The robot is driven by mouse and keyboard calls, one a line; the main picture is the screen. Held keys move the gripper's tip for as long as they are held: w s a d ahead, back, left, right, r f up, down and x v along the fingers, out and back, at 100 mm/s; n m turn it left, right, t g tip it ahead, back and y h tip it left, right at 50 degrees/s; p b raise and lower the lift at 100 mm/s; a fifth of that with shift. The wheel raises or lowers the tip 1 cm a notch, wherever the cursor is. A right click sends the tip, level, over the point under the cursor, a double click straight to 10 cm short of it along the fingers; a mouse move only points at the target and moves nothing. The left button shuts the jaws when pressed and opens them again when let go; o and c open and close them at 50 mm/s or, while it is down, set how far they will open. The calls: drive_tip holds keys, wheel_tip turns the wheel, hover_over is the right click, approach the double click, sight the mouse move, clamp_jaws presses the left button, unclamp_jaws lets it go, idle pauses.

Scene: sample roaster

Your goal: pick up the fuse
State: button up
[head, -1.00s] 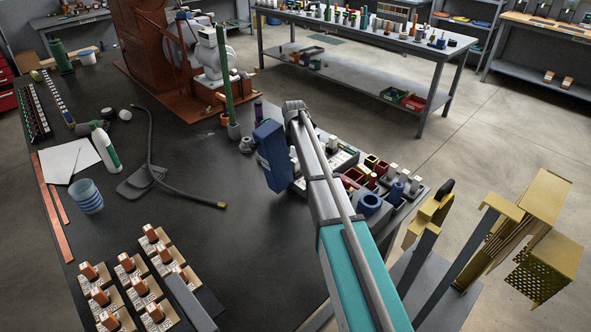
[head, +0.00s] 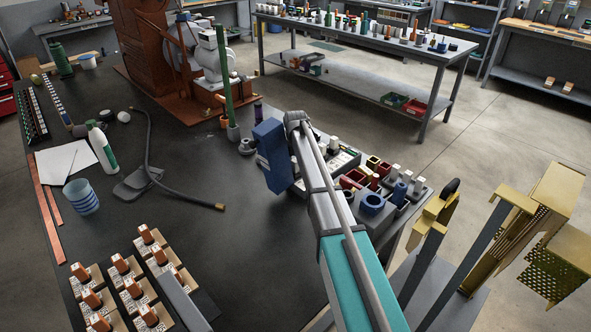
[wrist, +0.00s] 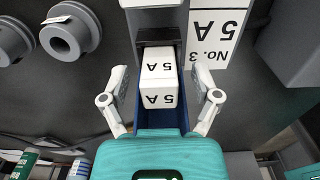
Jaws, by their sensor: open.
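In the wrist view a white block-shaped fuse (wrist: 160,68) marked "5 A" on two faces stands in a narrow blue-sided holder (wrist: 184,105). A dark slot lies behind its far end. My gripper (wrist: 160,84) is open, with one pale finger on each side of the fuse and a visible gap on both sides. A teal part of my own arm covers the near end of the holder. In the head view the fuse and my fingers are hidden behind my arm, at the bench's right end.
A white label (wrist: 216,35) reading "No.3 5 A" lies beside the fuse. Grey round parts (wrist: 70,32) stand to the left, a grey block (wrist: 292,45) to the right.

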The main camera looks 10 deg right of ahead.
sight(295, 160)
clamp_jaws()
idle(0.5)
drive_tip(key=shift+r, duration=0.1)
wheel_tip(295, 160, up, 10)
drive_tip(key=p, duration=1)
idle(0.9)
wheel_tip(295, 160, up, 22)
drive_tip(key=p, duration=2.2)
drive_tip(key=shift+r+p, duration=0.2)
drive_tip(key=shift+p, duration=0.15)
drive_tip(key=shift+a, duration=0.15)
